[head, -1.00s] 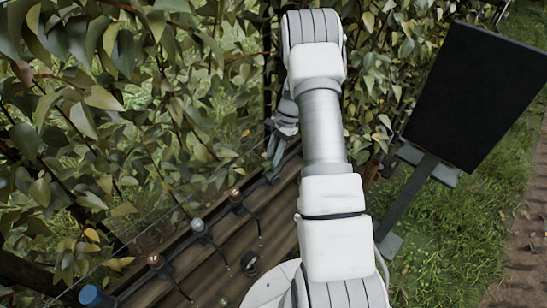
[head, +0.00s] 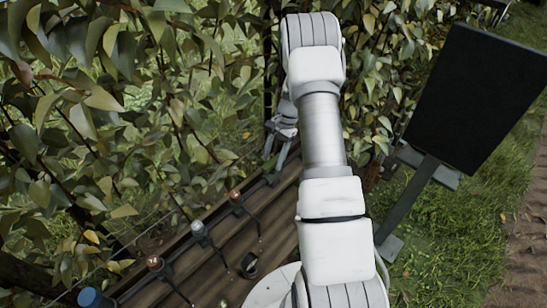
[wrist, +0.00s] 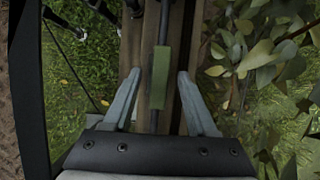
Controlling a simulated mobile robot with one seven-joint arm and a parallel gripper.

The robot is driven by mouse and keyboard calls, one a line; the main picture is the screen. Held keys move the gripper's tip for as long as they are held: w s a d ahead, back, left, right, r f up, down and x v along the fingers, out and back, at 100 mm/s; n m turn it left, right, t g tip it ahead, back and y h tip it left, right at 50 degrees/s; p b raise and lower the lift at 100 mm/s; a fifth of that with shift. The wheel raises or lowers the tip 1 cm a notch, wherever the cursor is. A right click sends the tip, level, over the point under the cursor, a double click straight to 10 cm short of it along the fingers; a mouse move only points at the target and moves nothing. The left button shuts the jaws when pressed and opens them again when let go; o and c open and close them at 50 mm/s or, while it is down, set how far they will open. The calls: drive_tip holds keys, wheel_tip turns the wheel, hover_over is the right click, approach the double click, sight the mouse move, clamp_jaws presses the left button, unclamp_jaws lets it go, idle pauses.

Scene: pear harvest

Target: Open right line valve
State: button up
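A green sleeve or handle (wrist: 162,77) sits on a thin dark rod that runs up the wrist view; it looks like the valve's handle, though I cannot tell for sure which valve it belongs to. My gripper (wrist: 159,75) is open, with one pale finger on each side of the green piece and a visible gap on both sides. In the head view my gripper (head: 276,152) points down beside the far end of the wooden planter, partly behind my arm. The green piece cannot be made out there.
Several fittings line the wooden boards (head: 215,262): orange-topped ones (head: 236,195), a grey one (head: 198,228) and a blue cap (head: 90,297). Dense foliage (head: 150,100) crowds the left and back. A dark panel on a post (head: 475,98) stands at right over grass.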

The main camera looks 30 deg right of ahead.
drive_tip(key=v, duration=1.7)
drive_tip(key=shift+r, duration=0.25)
